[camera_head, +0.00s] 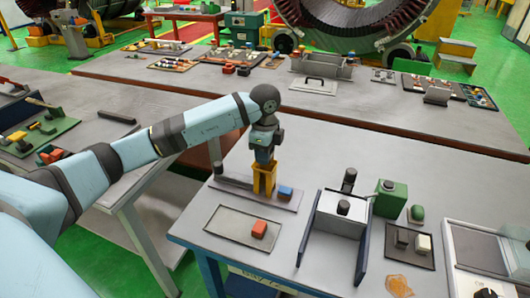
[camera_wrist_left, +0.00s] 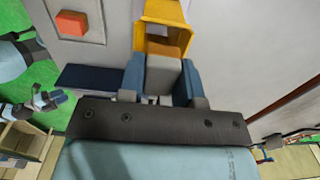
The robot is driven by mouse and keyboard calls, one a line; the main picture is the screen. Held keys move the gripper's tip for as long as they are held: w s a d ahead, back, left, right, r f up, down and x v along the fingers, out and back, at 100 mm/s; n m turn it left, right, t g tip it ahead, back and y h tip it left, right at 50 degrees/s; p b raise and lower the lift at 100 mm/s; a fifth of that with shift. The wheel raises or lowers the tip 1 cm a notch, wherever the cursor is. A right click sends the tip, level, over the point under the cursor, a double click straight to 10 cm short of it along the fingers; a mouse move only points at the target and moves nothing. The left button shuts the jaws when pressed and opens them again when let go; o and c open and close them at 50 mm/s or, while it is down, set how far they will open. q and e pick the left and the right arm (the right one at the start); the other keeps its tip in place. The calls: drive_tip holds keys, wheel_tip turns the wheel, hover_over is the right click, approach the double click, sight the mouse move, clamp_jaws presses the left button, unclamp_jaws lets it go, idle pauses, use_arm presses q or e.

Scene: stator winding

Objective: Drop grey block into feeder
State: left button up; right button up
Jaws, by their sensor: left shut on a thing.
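My left gripper (camera_head: 263,148) points down just above the yellow feeder (camera_head: 264,178), which stands upright on a thin dark tray on the near table. In the left wrist view, the blue fingers of the left gripper (camera_wrist_left: 160,82) are shut on the grey block (camera_wrist_left: 164,76). The block is in line with the open mouth of the yellow feeder (camera_wrist_left: 165,28). I cannot tell whether its lower end is inside the opening. In the head view, the gripper and feeder hide the block.
A blue block (camera_head: 285,192) lies right of the feeder. A red block (camera_head: 259,228) lies on a grey mat (camera_head: 222,218) in front. A grey channel fixture (camera_head: 340,218) and a green box (camera_head: 389,203) stand to the right. The table behind the feeder is clear.

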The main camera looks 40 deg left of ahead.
use_arm(q)
drive_tip(key=shift+f, duration=0.25)
drive_tip(key=shift+f+b, duration=0.5)
drive_tip(key=shift+f, duration=0.35)
